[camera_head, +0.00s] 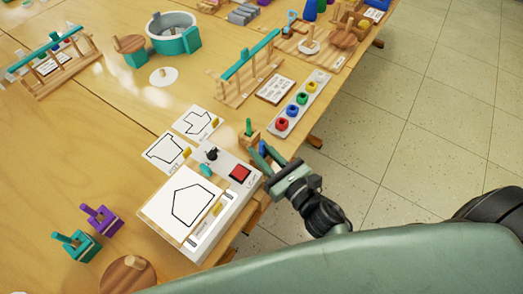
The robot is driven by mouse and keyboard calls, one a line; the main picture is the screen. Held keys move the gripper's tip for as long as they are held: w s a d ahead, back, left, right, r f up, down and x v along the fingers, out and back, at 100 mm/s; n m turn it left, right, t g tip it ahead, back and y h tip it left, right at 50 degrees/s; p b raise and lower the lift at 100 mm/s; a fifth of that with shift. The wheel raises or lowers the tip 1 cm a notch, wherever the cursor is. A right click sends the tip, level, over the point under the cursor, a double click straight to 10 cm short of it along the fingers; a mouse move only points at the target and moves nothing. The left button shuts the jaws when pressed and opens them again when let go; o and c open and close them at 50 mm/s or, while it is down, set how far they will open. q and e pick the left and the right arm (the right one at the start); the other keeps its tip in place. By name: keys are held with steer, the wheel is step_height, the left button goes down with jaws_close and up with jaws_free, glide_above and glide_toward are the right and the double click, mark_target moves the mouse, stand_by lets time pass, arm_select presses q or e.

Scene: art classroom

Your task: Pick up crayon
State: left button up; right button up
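A small blue upright piece (262,147), which may be a crayon, stands near the table's right edge. A green crayon-like stick (248,127) stands upright in a small wooden block just left of it. My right gripper (264,156) reaches in from the lower right. Its two fingers are apart, with the blue piece seen between or just behind their tips; I cannot tell whether they touch it. Farther left, a purple stick (90,211) and a teal stick (64,239) lean in matching holders. My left gripper is not in view.
A tray of coloured rings (303,103) and a wooden rack (249,72) stand beyond. Open floor (420,100) is right of the table.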

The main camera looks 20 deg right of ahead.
jaws_close()
stand_by(1.4)
